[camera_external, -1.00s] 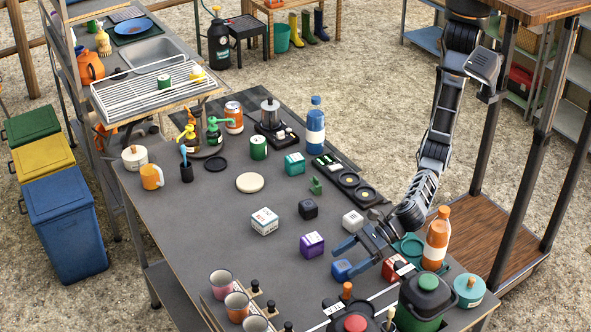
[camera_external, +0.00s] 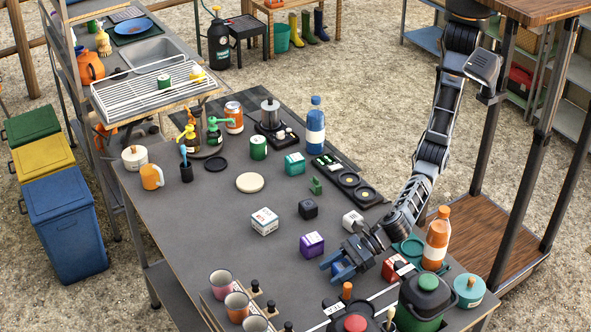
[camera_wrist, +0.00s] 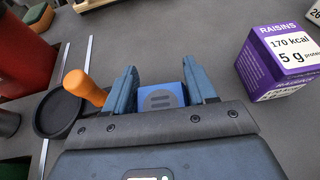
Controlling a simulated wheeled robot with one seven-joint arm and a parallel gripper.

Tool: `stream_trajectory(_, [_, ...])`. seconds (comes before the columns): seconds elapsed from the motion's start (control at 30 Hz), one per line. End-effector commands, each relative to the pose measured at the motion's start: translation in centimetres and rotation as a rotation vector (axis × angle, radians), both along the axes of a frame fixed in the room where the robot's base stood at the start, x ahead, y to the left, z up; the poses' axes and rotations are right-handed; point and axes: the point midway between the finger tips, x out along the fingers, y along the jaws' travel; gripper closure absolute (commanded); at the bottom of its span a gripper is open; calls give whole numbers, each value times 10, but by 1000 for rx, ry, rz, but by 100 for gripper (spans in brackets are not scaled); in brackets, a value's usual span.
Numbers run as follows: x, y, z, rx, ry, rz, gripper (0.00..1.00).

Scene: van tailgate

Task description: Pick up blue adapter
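The blue adapter (camera_wrist: 162,98) is a small blue block with grey markings on its face. In the wrist view it sits between the two blue fingers of my gripper (camera_wrist: 165,85), with a narrow gap showing on its right side. In the external view my gripper (camera_external: 332,264) is low over the front right of the dark table, with its fingers apart on either side of the adapter (camera_external: 343,270), which is partly covered. I cannot tell whether either finger touches it.
A purple raisins box (camera_wrist: 283,60) stands close to the right of my fingers in the wrist view. An orange-handled item (camera_wrist: 85,88) and a dark round dish (camera_wrist: 58,113) are at the left. A red box (camera_external: 393,267) is near in the external view.

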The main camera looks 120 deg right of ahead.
Motion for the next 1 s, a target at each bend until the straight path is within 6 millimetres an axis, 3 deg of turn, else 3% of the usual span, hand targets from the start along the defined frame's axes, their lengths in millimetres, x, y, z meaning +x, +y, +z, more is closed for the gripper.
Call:
stream_trajectory(0.3, [0, 0, 0, 0, 0, 0, 77])
stream_trajectory(0.67, [0, 0, 6, 0, -1, -1, 77])
stream_trajectory(0.93, [1, -1, 46, 2, -4, -1, 77])
stream_trajectory(1.0, [-5, -20, 52, 2, 0, -6, 77])
